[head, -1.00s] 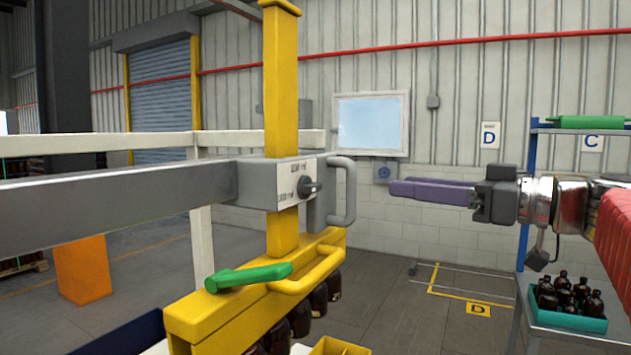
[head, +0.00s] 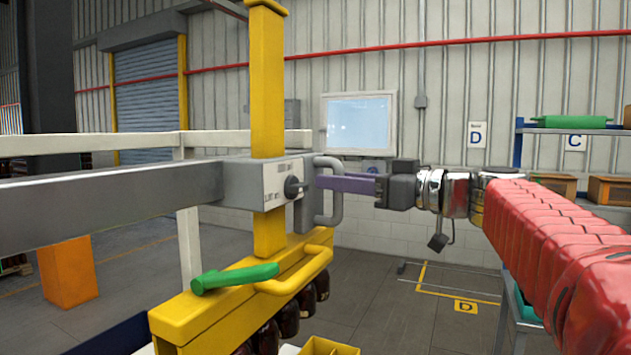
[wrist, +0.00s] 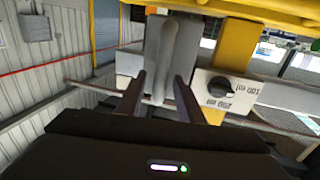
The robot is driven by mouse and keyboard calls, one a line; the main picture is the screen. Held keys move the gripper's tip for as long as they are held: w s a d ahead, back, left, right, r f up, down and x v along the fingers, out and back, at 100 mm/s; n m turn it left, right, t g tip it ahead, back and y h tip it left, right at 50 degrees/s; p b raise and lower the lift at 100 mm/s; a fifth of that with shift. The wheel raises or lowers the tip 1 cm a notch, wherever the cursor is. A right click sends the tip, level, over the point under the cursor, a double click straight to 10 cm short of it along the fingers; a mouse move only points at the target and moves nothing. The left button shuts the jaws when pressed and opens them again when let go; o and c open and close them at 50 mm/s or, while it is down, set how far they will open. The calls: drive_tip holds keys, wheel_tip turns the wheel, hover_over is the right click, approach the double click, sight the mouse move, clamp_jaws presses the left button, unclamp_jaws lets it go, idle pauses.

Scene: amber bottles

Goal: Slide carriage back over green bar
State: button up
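The carriage (head: 240,184) is a grey block with a white label and black knob on a long grey rail (head: 100,206). A yellow post (head: 268,90) passes through it down to a yellow beam (head: 215,307). A green bar-like lever (head: 236,277) lies on the beam. A grey loop handle (head: 336,205) sits on the carriage's right side. My gripper (head: 322,182), with purple fingers, is at this handle. In the wrist view the open fingers (wrist: 158,92) stand either side of the handle (wrist: 168,55), with gaps visible.
Dark bottles (head: 290,318) hang under the yellow beam, above a yellow crate (head: 328,346). A white frame rail (head: 90,143) runs behind. At right, a shelf rack (head: 560,130) holds a green roll (head: 572,121) and brown boxes (head: 612,189). Floor between is clear.

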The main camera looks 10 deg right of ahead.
drive_tip(key=shift+w+a, duration=0.15)
drive_tip(key=shift+w, duration=0.05)
drive_tip(key=shift+c, duration=0.3)
clamp_jaws()
